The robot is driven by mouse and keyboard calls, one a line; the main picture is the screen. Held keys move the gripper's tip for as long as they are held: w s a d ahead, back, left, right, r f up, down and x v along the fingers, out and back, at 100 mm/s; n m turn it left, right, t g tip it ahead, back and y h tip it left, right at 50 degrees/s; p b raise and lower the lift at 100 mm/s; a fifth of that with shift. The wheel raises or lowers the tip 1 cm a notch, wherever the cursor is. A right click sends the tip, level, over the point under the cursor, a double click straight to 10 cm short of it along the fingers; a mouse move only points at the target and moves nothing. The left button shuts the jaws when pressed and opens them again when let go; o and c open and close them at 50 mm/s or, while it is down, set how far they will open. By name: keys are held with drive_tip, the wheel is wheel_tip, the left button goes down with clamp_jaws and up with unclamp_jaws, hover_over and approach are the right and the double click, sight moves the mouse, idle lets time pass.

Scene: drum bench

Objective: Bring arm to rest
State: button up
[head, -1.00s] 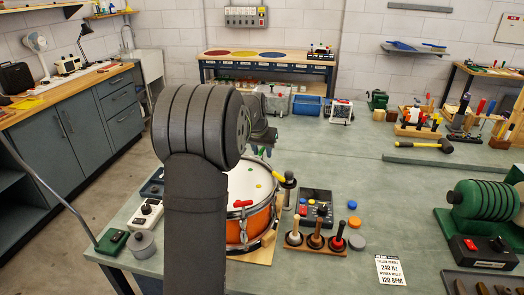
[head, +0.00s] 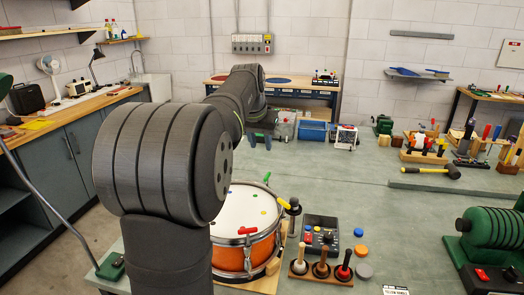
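My arm stands in the left middle of the head view. Its large dark joint hides part of the bench's left side. My gripper (head: 261,141) is small and far off, beyond the drum and above the bench top. Its two fingertips point down and look apart, with nothing seen between them. The orange snare drum (head: 244,222) with a white head and coloured dots sits below and nearer, clear of the gripper. My forearm hides the drum's left part.
A blue bin (head: 313,131) and a white-framed device (head: 346,137) stand behind. The middle right bench top is clear.

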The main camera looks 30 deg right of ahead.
sight(267, 175)
drive_tip(key=shift+r, duration=0.15)
drive_tip(key=x, duration=1.7)
drive_tip(key=shift+f, duration=0.2)
drive_tip(key=shift+r, duration=0.1)
drive_tip(key=shift+f, duration=0.25)
drive_tip(key=shift+r+m, duration=0.15)
drive_tip(key=shift+m, duration=0.45)
drive_tip(key=m+g, duration=0.1)
drive_tip(key=m, duration=0.2)
drive_tip(key=shift+m+g+h, duration=0.4)
drive_tip(key=shift+m+g, duration=0.7)
drive_tip(key=shift+m, duration=0.9)
